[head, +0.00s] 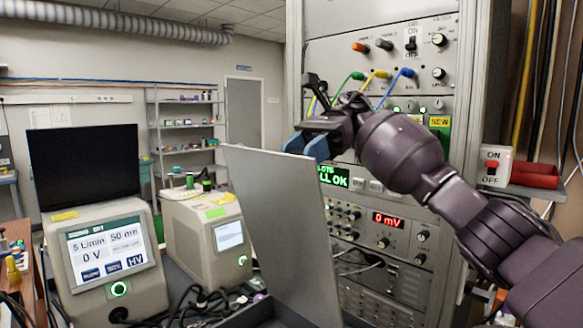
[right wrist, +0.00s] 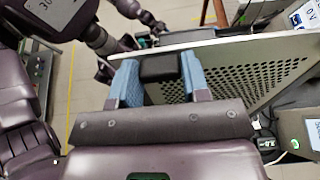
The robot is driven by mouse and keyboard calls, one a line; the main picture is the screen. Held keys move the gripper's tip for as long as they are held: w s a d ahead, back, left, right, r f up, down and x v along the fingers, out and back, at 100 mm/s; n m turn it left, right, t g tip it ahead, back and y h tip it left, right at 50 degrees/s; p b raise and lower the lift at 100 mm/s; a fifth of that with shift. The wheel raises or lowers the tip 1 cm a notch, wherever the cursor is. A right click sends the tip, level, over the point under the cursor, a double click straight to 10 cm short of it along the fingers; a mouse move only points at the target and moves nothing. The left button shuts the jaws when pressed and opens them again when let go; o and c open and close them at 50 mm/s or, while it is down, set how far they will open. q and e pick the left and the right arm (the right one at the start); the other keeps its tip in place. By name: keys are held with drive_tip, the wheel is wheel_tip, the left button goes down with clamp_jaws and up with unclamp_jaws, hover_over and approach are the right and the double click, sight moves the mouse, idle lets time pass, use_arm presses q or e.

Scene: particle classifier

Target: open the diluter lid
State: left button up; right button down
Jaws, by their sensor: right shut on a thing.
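The diluter lid (head: 283,230) is a flat grey metal panel standing steeply raised, slightly tilted, in the middle of the head view. In the right wrist view its perforated face (right wrist: 262,72) shows, with a black handle (right wrist: 160,68) near its edge. My right gripper (head: 308,146) is at the top edge of the lid. Its blue fingers are shut on the black handle, one on each side, in the right wrist view (right wrist: 155,82). The handle is hidden in the head view. My left gripper is not recognisable in either view.
A rack of instruments (head: 385,235) with knobs and cables stands close behind the lid and right arm. Left of the lid are a beige box with a small screen (head: 208,245) and a display unit (head: 110,262). Loose black cables (head: 200,305) lie before them.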

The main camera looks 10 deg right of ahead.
drive_tip(key=shift+w+d, duration=0.7)
drive_tip(key=shift+d, duration=0.1)
drive_tip(key=shift+w+d+y+b, duration=0.1)
drive_tip(key=shift+d+y+b, duration=0.1)
drive_tip(key=shift+y+b, duration=0.1)
use_arm(q)
drive_tip(key=shift+w+d+r, duration=0.1)
drive_tip(key=shift+w+d, duration=0.15)
drive_tip(key=shift+w, duration=0.3)
drive_tip(key=shift+s, duration=0.2)
use_arm(e)
drive_tip(key=c, duration=0.9)
unclamp_jaws()
drive_tip(key=o, duration=0.3)
drive_tip(key=shift+w+d, duration=0.1)
drive_tip(key=shift+r, duration=0.1)
